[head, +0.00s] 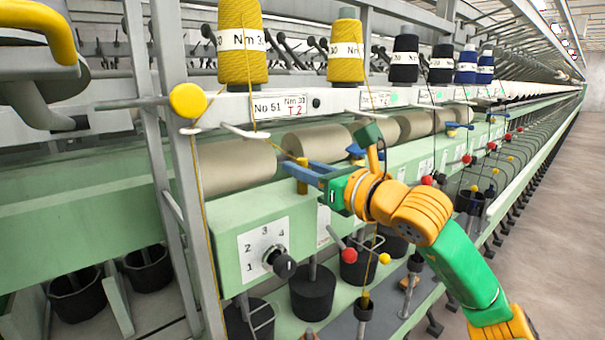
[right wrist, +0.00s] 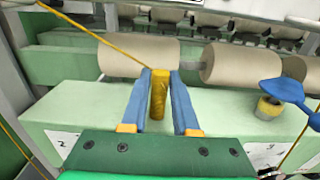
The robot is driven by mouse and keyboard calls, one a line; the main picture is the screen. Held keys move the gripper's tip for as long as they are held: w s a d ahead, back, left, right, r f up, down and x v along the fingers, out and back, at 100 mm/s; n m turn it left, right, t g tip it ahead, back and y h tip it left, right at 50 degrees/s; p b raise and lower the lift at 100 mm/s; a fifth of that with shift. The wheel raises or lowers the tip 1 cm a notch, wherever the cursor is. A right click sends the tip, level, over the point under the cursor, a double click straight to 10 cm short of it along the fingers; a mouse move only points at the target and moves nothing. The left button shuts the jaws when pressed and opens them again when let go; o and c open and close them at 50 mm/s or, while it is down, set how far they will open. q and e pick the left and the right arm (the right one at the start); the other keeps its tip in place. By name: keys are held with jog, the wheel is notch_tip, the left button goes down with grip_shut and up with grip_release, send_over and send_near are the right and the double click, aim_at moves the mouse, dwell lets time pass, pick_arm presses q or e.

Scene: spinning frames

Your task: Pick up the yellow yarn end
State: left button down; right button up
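The yellow yarn end (right wrist: 159,95) is a small upright yellow cylinder with a strand running up and left from it. My right gripper (right wrist: 160,74) has its blue fingers on both sides of it, closed in against it near the tips. In the head view the yarn end (head: 302,184) shows at the tips of my right gripper (head: 304,172), in front of the beige rollers. The strand leads up toward the large yellow spool (head: 241,62) at the top. My left gripper is not in view.
Beige rollers (head: 237,165) lie behind the green rail (head: 248,214). A numbered dial (head: 280,262) and several red and yellow knobs stick out below. A grey post (head: 165,150) stands at the left. The aisle floor (head: 560,220) at the right is clear.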

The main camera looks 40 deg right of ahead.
jog(key=shift+s, duration=0.1)
grip_shut()
